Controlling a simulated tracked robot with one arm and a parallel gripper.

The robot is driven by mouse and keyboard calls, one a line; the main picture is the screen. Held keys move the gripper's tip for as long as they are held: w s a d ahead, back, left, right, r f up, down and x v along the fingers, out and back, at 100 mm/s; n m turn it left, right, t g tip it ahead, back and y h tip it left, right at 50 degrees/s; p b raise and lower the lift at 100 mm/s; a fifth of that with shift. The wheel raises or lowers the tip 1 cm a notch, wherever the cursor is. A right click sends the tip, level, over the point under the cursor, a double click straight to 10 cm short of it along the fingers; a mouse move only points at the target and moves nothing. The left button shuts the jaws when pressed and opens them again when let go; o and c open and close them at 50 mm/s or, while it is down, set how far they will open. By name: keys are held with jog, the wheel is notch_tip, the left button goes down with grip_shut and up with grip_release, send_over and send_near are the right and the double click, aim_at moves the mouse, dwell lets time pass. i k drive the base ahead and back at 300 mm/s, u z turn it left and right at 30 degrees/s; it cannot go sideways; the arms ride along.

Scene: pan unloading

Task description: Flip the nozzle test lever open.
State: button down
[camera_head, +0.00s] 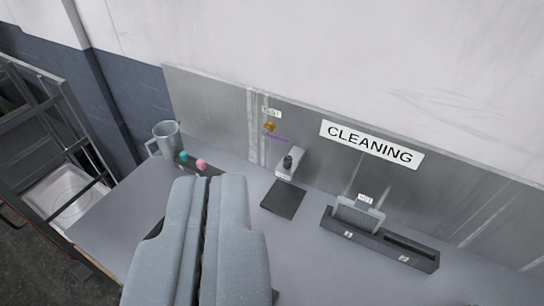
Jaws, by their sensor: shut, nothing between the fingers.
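A small brass-coloured fitting (270,126) sits on the metal back panel under a small label (271,112), which seems to read "TEST". A thin purple lever (278,139) slants from it, down to the right; whether it stands open or closed is too small to tell. My gripper (208,181) is shut and empty, large in the lower left foreground. In the picture its tips lie below and left of the lever, apart from it. It hides part of the counter.
A "CLEANING" sign (371,145) is above. A rack (62,150) stands left.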

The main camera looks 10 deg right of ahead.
aim_at(265, 131)
jog(key=k, duration=1.15)
jog(key=u, duration=0.55)
jog(key=i, duration=1.3)
jog(key=z, duration=0.5)
jog(key=i, duration=0.8)
jog(key=z, duration=0.6)
